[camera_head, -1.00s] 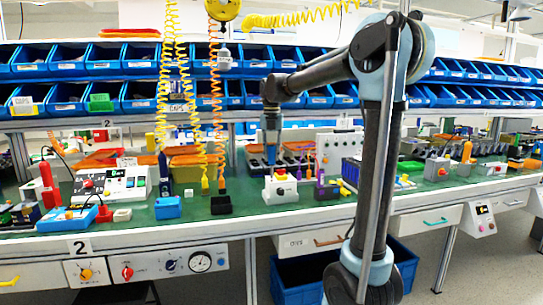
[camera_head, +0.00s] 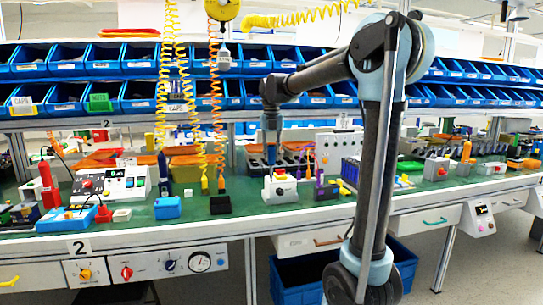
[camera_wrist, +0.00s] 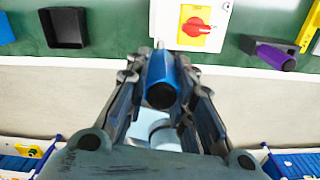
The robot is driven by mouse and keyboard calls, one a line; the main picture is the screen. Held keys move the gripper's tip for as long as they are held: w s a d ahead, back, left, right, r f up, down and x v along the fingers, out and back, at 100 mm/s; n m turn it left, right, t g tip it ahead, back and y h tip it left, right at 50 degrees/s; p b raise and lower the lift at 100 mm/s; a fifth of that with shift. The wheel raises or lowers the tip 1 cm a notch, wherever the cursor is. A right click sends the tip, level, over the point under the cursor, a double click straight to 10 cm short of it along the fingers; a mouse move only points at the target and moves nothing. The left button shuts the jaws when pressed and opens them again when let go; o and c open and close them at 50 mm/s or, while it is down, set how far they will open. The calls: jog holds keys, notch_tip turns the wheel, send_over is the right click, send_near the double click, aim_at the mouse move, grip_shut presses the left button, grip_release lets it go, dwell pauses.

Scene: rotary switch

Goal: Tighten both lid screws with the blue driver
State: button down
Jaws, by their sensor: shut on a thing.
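My gripper (camera_head: 271,140) points down and is shut on the blue driver (camera_wrist: 168,72), whose blue body with a dark round end lies between the fingers in the wrist view. In the head view it hangs above a white box (camera_head: 281,194) with a red knob on a yellow plate on top. The box also shows at the top of the wrist view (camera_wrist: 216,10), just beyond the driver. A small shiny spot, perhaps a screw, shows near the box's near left edge. The driver's tip and its contact with the lid are not clear.
A black open holder (camera_head: 220,205) and a blue holder (camera_head: 167,208) stand left of the box. A purple driver (camera_head: 321,178) stands in a dark holder to the right. Yellow and orange coiled cords (camera_head: 215,110) hang at the left. Blue bins (camera_head: 130,95) line the back.

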jog(key=shift+f, duration=0.3)
jog(key=m, duration=0.7)
jog(key=shift+a, duration=0.15)
jog(key=shift+m, duration=0.5)
jog(key=m, duration=0.3)
jog(key=shift+w+f+m, duration=0.1)
jog(key=shift+m, duration=0.2)
jog(key=m, duration=0.3)
jog(key=shift+w+a+m, duration=0.1)
jog(key=shift+m, duration=0.6)
